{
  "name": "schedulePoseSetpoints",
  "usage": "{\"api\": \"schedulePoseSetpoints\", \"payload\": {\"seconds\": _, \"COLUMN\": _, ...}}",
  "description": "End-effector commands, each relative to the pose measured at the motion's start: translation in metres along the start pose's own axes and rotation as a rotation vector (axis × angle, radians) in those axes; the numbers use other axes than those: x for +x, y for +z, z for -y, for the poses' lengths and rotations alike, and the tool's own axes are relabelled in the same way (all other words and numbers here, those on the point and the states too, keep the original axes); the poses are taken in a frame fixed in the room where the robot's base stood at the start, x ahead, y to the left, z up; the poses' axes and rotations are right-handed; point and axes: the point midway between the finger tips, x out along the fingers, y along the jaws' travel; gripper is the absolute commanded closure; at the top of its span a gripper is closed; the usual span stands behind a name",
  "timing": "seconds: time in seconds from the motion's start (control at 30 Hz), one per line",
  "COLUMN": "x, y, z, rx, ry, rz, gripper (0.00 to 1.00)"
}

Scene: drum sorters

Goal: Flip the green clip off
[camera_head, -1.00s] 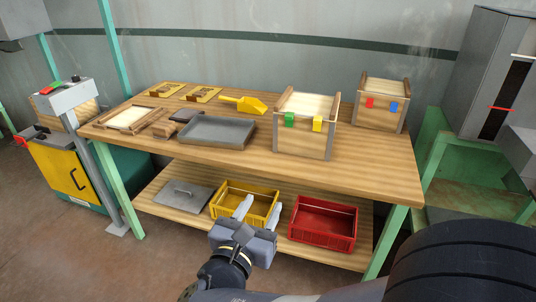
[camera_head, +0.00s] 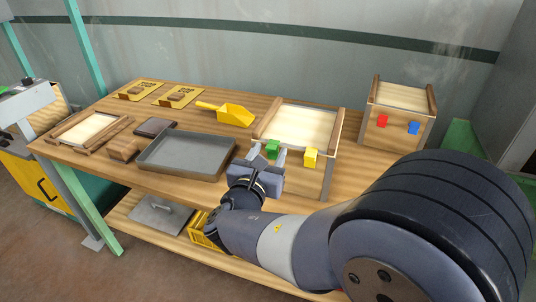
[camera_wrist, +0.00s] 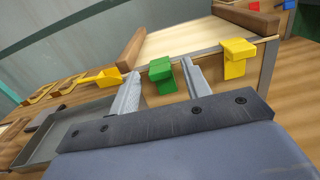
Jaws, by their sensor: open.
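The green clip (camera_head: 272,149) sits on the top front edge of the nearer wooden box (camera_head: 318,176), left of a yellow clip (camera_head: 310,158). In the wrist view the green clip (camera_wrist: 161,75) hangs over the rim, between the fingers in the picture. My gripper (camera_head: 266,157) is open, its fingertips close to the box front around the green clip's sides. I cannot tell whether either finger touches it. The yellow clip also shows in the wrist view (camera_wrist: 237,58), right of the right finger.
A grey metal tray (camera_head: 187,174) lies left of the box on the wooden table, with a yellow scoop (camera_head: 234,115) behind it. A second box (camera_head: 393,138) with red (camera_head: 382,121) and blue (camera_head: 413,127) clips stands at the back right.

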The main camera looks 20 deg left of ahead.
Motion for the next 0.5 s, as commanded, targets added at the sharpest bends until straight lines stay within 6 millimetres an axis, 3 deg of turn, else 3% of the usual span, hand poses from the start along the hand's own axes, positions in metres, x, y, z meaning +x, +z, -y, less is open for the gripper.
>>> {"api": "schedulePoseSetpoints", "payload": {"seconds": 0.13, "x": -0.0001, "y": -0.0001, "z": 0.0000, "rx": 0.000, "ry": 0.000, "rz": 0.000, "gripper": 0.55}}
{"api": "schedulePoseSetpoints", "payload": {"seconds": 0.5, "x": -0.0003, "y": -0.0003, "z": 0.0001, "rx": 0.000, "ry": 0.000, "rz": -0.001, "gripper": 0.86}}
